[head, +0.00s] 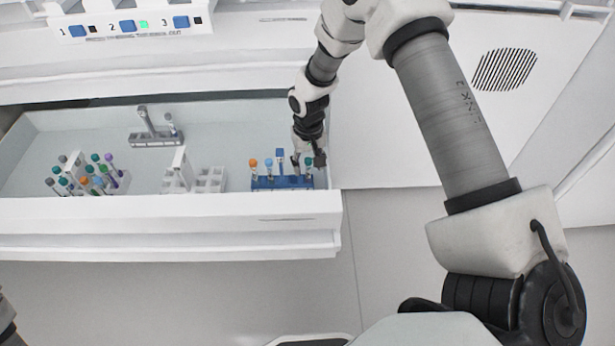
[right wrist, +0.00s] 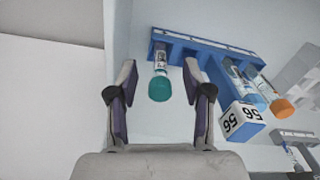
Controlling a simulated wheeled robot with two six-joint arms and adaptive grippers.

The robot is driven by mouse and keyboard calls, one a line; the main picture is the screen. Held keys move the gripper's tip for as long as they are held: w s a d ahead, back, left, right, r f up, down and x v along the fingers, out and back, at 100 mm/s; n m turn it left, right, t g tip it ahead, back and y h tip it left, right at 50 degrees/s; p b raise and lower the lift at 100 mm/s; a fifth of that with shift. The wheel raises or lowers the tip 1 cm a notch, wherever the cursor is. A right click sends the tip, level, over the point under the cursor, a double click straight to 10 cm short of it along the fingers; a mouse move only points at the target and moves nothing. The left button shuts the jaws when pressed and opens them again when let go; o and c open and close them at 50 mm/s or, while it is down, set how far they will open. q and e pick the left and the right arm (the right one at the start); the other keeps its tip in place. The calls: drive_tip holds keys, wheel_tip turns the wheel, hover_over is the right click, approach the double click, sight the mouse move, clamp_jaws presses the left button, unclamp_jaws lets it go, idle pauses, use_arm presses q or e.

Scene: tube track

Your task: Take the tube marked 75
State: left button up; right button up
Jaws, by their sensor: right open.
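The blue rack (head: 283,184) stands at the right end of the open drawer and holds a few capped tubes. A teal-capped tube (right wrist: 160,75) sits upright in it, with dark marks on its label that I cannot read for sure. My right gripper (head: 311,160) is over the rack's right end. In the right wrist view its open fingers (right wrist: 161,72) stand on either side of the teal-capped tube, with gaps visible. An orange-capped tube (right wrist: 276,99) and a blue-capped tube (head: 269,163) are farther along the rack. My left gripper is not in view.
The drawer's right wall (head: 334,178) is close to my right gripper. A white rack (head: 207,180), a crowded tube rack (head: 118,181) and a grey rack (head: 157,140) stand farther left.

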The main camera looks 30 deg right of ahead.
drive_tip(key=shift+r, duration=0.1)
drive_tip(key=c, duration=0.9)
clamp_jaws()
drive_tip(key=shift+r, duration=0.1)
wheel_tip(320, 180, up, 10)
drive_tip(key=p, duration=0.4)
drive_tip(key=shift+p, duration=0.4)
